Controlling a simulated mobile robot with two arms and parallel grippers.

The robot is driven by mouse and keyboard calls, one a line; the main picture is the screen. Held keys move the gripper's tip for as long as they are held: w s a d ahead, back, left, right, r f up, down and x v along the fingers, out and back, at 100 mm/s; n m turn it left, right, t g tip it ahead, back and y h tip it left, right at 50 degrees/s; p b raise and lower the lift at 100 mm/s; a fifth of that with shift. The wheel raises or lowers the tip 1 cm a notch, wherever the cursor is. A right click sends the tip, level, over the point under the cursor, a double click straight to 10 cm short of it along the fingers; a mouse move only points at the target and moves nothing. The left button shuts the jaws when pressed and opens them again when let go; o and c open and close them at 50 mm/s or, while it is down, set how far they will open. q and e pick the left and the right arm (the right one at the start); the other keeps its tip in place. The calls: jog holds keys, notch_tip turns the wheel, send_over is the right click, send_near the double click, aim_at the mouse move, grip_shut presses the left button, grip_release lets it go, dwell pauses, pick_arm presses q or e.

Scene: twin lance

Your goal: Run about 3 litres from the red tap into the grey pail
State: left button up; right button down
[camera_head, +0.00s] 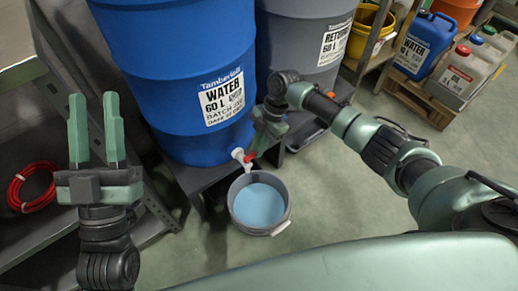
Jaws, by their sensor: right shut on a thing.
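The grey pail (282,222) stands on the floor in front of the blue water barrel (160,70), with light blue liquid (259,204) in it. The tap (238,155) comes out low on the barrel; it has a white body and a red handle, and its spout is above the pail's back rim. I cannot make out a stream of water. My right gripper (256,152) is at the tap, shut on the red handle, which it partly hides. My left gripper (95,130) is raised at the left, its two fingers apart with nothing between them.
A grey returns barrel (285,45) stands beside the blue one on a dark stand (195,180). A coiled red hose (28,187) lies on the shelf at left. Canisters (424,45) stand on a pallet at right. Floor right of the pail is clear.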

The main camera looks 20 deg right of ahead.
pick_arm(q)
jog(key=shift+s+r, duration=0.2)
pick_arm(e)
jog(key=c, duration=1.4)
grip_release()
jog(key=shift+c, duration=0.2)
